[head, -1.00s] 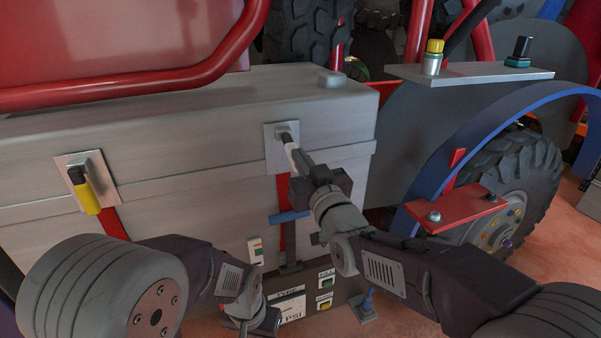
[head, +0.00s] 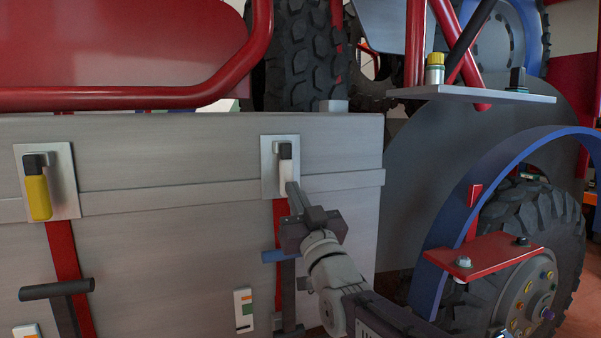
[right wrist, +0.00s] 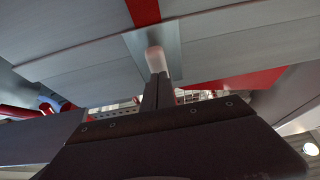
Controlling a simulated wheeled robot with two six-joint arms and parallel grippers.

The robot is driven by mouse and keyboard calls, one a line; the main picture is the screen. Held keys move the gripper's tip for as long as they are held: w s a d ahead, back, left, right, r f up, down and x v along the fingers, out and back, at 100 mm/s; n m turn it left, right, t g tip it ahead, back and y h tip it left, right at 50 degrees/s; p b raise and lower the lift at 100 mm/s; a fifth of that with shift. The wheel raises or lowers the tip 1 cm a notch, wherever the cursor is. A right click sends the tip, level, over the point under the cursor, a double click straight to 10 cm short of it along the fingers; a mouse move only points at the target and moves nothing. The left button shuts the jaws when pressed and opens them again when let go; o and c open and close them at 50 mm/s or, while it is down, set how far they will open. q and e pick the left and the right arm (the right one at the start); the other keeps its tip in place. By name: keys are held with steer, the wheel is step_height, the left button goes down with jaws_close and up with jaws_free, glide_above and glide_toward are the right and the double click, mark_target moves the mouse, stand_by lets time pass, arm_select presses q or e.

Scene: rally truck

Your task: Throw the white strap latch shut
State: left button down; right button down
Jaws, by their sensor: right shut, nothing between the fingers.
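The white strap latch (head: 286,172) has a dark top on a pale plate at the right part of the grey box's front. Its white lever hangs down along the plate, above a red strap (head: 280,222). My right gripper (head: 292,190) is shut and empty, its fingertips at the lever's lower end, partly hiding it. In the right wrist view the closed fingertips (right wrist: 157,78) meet the end of the white lever (right wrist: 155,60). Whether they press on it or just touch it I cannot tell. My left gripper is out of view.
A yellow latch (head: 39,197) sits on its own plate at the left of the grey box (head: 160,160). A blue-handled bar (head: 284,255) stands below the white latch. A grey shelf (head: 480,93), a red bracket (head: 480,256) and a wheel (head: 525,260) are at the right.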

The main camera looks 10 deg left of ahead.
steer(key=shift+w+a+f+b, duration=0.35)
steer(key=shift+w+f+b, duration=0.1)
steer(key=shift+w, duration=0.15)
stand_by(0.5)
